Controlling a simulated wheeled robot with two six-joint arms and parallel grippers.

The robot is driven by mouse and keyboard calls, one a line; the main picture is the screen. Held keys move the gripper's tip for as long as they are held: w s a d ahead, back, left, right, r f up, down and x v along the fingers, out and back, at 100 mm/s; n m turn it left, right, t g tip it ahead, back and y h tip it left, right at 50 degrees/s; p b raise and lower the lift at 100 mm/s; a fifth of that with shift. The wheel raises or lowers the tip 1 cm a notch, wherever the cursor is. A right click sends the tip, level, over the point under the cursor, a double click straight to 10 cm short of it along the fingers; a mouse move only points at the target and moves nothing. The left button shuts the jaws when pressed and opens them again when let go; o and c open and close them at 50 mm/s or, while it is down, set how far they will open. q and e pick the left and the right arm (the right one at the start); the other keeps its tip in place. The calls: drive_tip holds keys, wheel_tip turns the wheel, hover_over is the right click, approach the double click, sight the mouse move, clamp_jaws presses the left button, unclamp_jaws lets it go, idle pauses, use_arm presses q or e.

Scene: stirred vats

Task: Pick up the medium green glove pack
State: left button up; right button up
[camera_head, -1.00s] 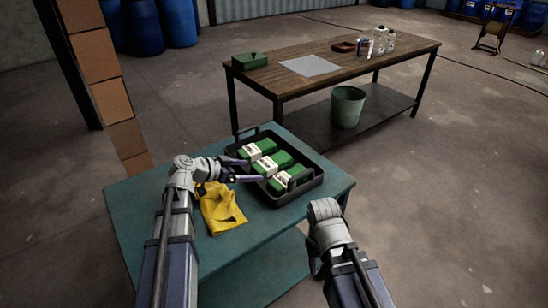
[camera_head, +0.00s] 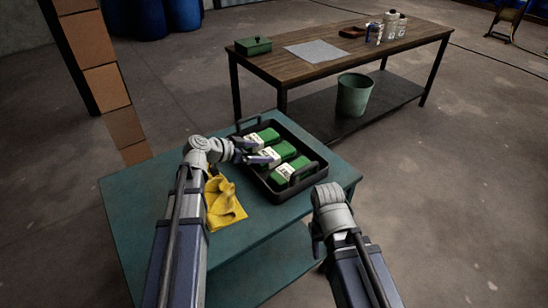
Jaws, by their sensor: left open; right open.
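Three green glove packs with white labels lie in a row in a dark tray (camera_head: 318,178): a far one (camera_head: 268,135), a middle one (camera_head: 284,150) and a near one (camera_head: 298,164). They look close in size, so I cannot tell which is the medium one. My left gripper (camera_head: 262,151) is open at the left side of the tray, its fingers reaching over the rim by the far and middle packs. I cannot tell whether it touches them. My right gripper (camera_head: 317,240) hangs low right of the teal table, mostly hidden by its wrist.
Behind is a wooden workbench (camera_head: 350,57) with a green box (camera_head: 253,45), a sheet, bottles and cans. A green bucket (camera_head: 353,95) stands on its lower shelf.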

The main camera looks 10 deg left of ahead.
sight(272, 153)
use_arm(q)
drive_tip(key=b+x, duration=0.2)
drive_tip(key=x, duration=0.3)
drive_tip(key=shift+s+d, duration=0.1)
drive_tip(key=shift+r, duration=0.1)
drive_tip(key=c, duration=1.2)
drive_tip(key=shift+c, duration=0.2)
drive_tip(key=shift+r, duration=0.1)
wheel_tip(272, 153, up, 10)
drive_tip(key=p, duration=1)
